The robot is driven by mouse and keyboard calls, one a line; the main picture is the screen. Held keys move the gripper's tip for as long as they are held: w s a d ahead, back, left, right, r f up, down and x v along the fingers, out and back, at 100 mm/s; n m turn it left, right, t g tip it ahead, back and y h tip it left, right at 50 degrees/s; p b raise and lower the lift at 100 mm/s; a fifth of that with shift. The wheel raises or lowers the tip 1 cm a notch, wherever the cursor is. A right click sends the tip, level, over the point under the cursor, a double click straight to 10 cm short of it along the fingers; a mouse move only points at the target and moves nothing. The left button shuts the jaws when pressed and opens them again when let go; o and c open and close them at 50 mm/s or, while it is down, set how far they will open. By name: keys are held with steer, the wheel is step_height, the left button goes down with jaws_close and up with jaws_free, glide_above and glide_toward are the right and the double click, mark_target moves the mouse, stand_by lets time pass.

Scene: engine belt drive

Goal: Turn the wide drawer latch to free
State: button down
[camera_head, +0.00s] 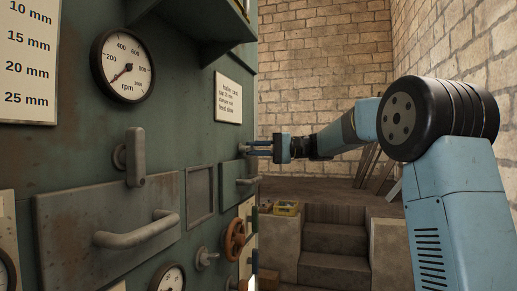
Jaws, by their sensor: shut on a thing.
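A wide drawer front (70,240) with a curved pull handle (137,232) is in the left foreground. Above it, a grey latch (135,158) on a round pivot hangs with its lever upright. Farther along the panel is a smaller-looking drawer (232,192) with its own handle (247,181). My gripper (254,148) is at the panel just above this farther drawer, away from the near latch. It is shut on a small grey latch (242,148) there, whose lever is mostly hidden by the fingers. Both drawers look closed.
A rpm gauge (124,65) and a sign (228,98) are on the green panel, with a shelf (195,22) jutting out above. A red-brown handwheel (234,239) and a knob (206,258) stick out below.

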steer(key=shift+a, duration=0.35)
steer(key=c, duration=1.5)
jaws_free()
steer(key=shift+o, duration=0.9)
steer(key=shift+a+f, duration=0.1)
steer(key=shift+a, duration=0.05)
steer(key=shift+o, duration=1.3)
steer(key=shift+w+d, duration=0.1)
steer(key=shift+d, duration=0.1)
steer(key=shift+d, duration=0.1)
